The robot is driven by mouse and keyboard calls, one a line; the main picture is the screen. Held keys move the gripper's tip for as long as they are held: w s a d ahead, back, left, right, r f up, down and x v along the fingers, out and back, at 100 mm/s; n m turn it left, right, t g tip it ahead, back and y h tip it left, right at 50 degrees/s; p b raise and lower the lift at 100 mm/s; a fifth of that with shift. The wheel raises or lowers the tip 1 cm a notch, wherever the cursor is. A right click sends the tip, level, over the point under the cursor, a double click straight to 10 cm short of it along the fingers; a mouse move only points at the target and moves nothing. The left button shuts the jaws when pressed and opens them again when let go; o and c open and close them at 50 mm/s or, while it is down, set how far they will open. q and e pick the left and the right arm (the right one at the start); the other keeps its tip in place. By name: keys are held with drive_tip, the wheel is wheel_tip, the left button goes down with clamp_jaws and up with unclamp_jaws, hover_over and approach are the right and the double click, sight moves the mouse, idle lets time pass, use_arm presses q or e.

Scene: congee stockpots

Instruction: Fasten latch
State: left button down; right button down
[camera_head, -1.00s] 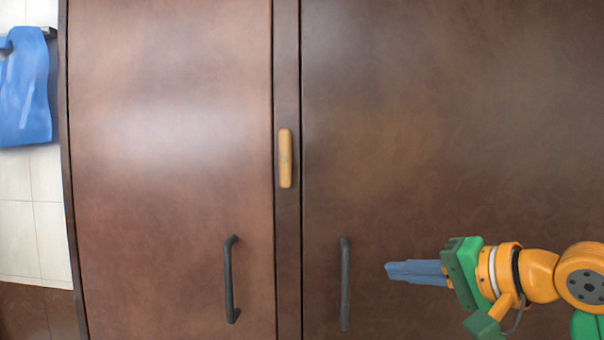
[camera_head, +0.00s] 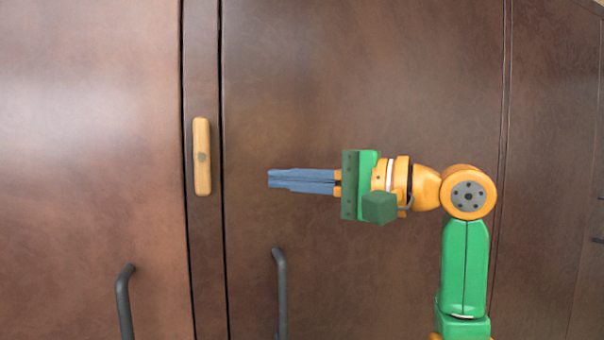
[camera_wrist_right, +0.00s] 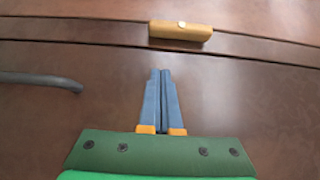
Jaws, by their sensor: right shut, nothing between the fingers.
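In the right wrist view the latch (camera_wrist_right: 180,31) lies beyond the fingertips. My right gripper (camera_head: 270,179) is shut and empty, its blue fingers pointing left toward the latch's lower half. A clear gap separates the fingertips from the latch. The fingers (camera_wrist_right: 160,73) also show in the right wrist view, apart from the latch. My left gripper is not in view.
The left door (camera_head: 90,190) has a dark handle (camera_head: 123,300), and the right door (camera_head: 380,90) has another (camera_head: 280,290), below my right gripper. Both doors look closed. The door surface around the latch is clear.

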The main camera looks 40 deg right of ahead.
sight(233, 178)
drive_tip(key=w+a+p, duration=0.1)
drive_tip(key=w+a, duration=0.3)
drive_tip(key=a, duration=0.1)
drive_tip(key=shift+w+a+r, duration=0.1)
drive_tip(key=shift+w, duration=0.3)
drive_tip(key=shift+a, duration=0.4)
